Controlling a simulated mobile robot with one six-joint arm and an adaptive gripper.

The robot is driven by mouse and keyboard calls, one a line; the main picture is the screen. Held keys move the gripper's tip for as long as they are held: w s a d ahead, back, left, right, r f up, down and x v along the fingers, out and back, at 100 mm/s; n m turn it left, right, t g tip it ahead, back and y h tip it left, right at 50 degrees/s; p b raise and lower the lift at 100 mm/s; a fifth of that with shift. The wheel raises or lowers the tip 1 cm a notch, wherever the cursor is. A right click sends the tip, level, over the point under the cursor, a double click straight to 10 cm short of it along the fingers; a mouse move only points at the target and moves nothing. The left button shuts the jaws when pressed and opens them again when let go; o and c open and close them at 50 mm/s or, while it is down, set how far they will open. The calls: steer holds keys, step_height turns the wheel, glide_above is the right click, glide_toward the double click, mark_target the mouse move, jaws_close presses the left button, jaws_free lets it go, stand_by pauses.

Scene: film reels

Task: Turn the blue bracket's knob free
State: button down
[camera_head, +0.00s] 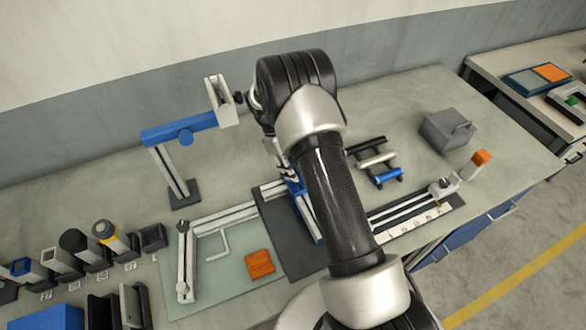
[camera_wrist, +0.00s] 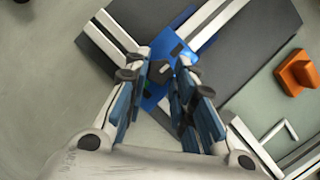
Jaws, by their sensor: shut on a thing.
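The blue bracket (camera_wrist: 166,52) sits where the pale metal rails meet over a dark plate in the wrist view. In the head view only part of the blue bracket (camera_head: 303,207) shows, left of my arm. My gripper (camera_wrist: 160,78) is directly over the bracket, its two fingers on either side of a small dark knob (camera_wrist: 158,71). The jaws are shut on the knob, though the fingers hide much of the contact. In the head view my own arm covers most of the gripper.
An orange block (camera_head: 260,263) and a thin white handle lie on the pale green mat (camera_head: 215,300). A blue-armed stand (camera_head: 180,130) rises at left. Dark holders line the front left. A grey box (camera_head: 446,131) and rollers (camera_head: 376,160) lie right.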

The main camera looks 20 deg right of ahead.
stand_by(0.5)
steer(key=c, duration=1.3)
jaws_free()
steer(key=shift+c, duration=0.2)
steer(key=shift+r, duration=0.1)
steer(key=v, duration=1.1)
steer(key=shift+r, duration=0.4)
steer(key=shift+a+r, duration=0.1)
steer(key=shift+a, duration=0.05)
